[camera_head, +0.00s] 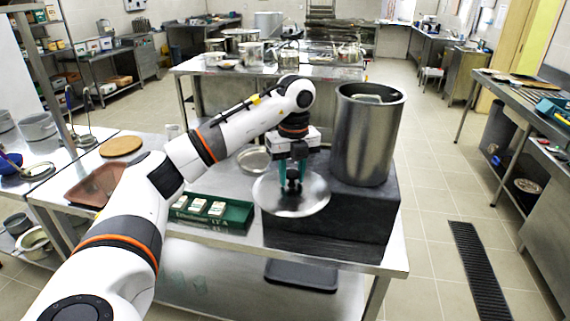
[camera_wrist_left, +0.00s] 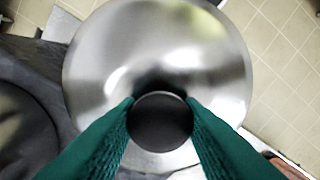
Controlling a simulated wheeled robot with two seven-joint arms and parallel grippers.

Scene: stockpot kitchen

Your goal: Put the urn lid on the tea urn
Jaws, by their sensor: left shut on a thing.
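The urn lid (camera_head: 304,201) is a round, shiny metal disc with a black knob. My left gripper (camera_head: 291,184) is shut on the knob and holds the lid roughly level beside the tea urn, to its left in the head view. In the left wrist view the lid (camera_wrist_left: 160,45) fills the middle, with the black knob (camera_wrist_left: 160,122) between the green fingers. The tea urn (camera_head: 364,140) is a tall metal cylinder, open at the top, with something pale visible inside. My right gripper is not in view.
The urn stands on a dark block (camera_head: 378,215) at the right end of the steel table. A green tray (camera_head: 240,214) with small white packets lies left of the lid. A shallow metal dish (camera_head: 252,160) sits behind. Open floor lies to the right.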

